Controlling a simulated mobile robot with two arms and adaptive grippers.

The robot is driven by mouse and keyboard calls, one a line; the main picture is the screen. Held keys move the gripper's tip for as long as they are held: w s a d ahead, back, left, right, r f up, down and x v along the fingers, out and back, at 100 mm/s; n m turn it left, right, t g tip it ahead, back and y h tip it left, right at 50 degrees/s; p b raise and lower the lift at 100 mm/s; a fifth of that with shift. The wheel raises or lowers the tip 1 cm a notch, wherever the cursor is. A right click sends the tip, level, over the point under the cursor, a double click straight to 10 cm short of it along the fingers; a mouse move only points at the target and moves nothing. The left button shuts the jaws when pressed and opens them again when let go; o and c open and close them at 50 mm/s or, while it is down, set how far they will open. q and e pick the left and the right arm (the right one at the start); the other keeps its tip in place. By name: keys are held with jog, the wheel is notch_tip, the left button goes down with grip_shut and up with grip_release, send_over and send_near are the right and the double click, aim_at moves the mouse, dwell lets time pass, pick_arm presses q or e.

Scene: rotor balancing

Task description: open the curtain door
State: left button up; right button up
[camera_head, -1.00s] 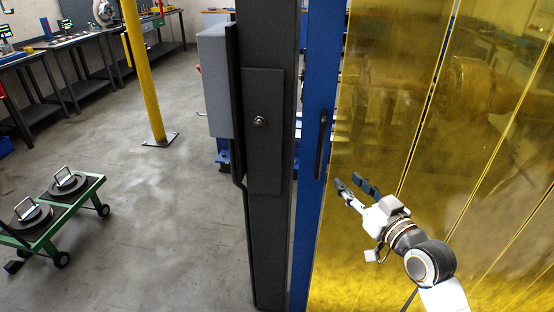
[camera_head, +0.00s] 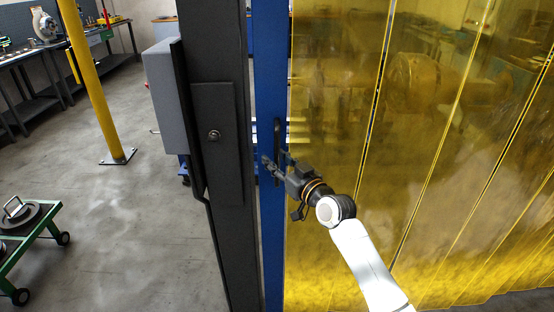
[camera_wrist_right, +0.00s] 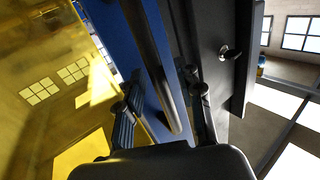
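The curtain door is a wall of translucent yellow strips (camera_head: 335,110) with a blue edge frame (camera_head: 270,225) at its left. A dark upright handle (camera_head: 277,132) is fixed on this frame. My right gripper (camera_head: 275,163) is at the lower part of the handle. In the right wrist view the handle (camera_wrist_right: 158,75) runs between the two spread fingers of the right gripper (camera_wrist_right: 165,108). A finger is on each side of it, with visible gaps, so the gripper looks open. My left gripper is not in view.
A dark post (camera_head: 218,170) with a grey box (camera_head: 160,95) stands just left of the blue frame. A bolt (camera_wrist_right: 230,54) sticks out of it. A yellow pole (camera_head: 92,90), a green cart (camera_head: 30,240) and workbenches (camera_head: 60,65) are farther left, with clear floor between.

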grip_shut()
jog(key=shift+w+f, duration=0.1)
dwell(0.3)
